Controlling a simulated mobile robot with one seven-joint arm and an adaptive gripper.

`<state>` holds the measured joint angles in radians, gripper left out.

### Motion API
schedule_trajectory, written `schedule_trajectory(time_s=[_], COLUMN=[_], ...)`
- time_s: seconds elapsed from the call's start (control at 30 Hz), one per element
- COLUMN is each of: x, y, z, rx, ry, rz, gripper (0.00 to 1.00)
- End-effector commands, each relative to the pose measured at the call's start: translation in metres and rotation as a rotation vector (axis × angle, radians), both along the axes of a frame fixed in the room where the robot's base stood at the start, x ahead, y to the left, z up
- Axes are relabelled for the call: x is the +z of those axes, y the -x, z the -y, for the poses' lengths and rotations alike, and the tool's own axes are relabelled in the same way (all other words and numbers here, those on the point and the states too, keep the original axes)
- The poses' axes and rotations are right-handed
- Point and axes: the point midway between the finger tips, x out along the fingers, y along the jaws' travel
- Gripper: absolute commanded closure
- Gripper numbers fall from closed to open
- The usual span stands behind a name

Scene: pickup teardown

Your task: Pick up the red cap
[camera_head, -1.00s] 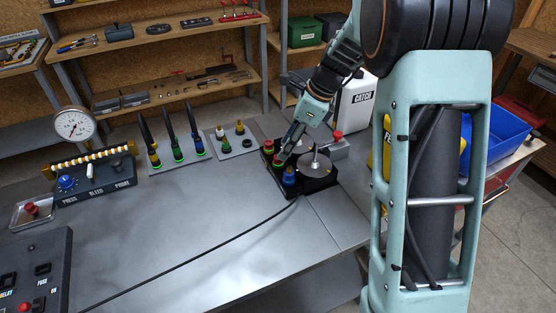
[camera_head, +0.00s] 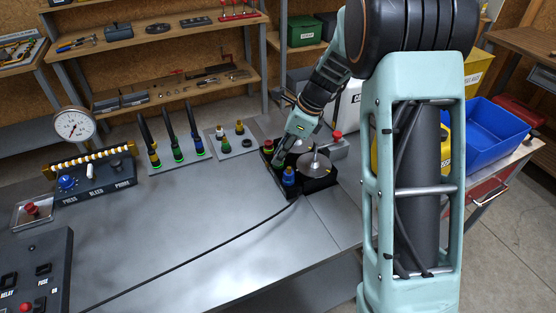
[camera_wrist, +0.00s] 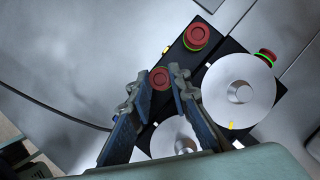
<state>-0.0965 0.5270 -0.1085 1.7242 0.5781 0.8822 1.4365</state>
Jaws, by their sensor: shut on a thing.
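My gripper (camera_wrist: 158,82) has its two fingers closed around a small round red cap (camera_wrist: 159,78) in the wrist view. In the head view my gripper (camera_head: 281,156) is at the left side of the black block (camera_head: 318,186), and the held cap is hidden behind it. I cannot tell whether the cap is clear of its seat. A second red cap (camera_wrist: 196,36) stands apart beyond the fingertips in the wrist view. A third red piece with a green ring (camera_wrist: 267,56) is farther right.
Silver discs (camera_wrist: 239,92) sit close beside my fingers. A blue fitting (camera_head: 289,176) stands at the block's front, and a red knob (camera_head: 337,135) behind it. Coloured connectors (camera_head: 177,155) and a gauge box (camera_head: 95,180) are to the left. The table's middle is clear except for a black cable.

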Motion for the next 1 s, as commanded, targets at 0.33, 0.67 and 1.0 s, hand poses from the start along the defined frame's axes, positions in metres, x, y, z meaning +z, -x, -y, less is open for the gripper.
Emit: schedule_trajectory(time_s=[0.33, 0.67, 1.0], x=[0.005, 0.047, 0.1], y=[0.0, 0.013, 0.073], z=[0.0, 0.002, 0.014], rx=[0.001, 0.0, 0.0], ry=[0.0, 0.0, -0.002], rz=[-0.001, 0.002, 0.001], gripper=[0.92, 0.92, 0.92])
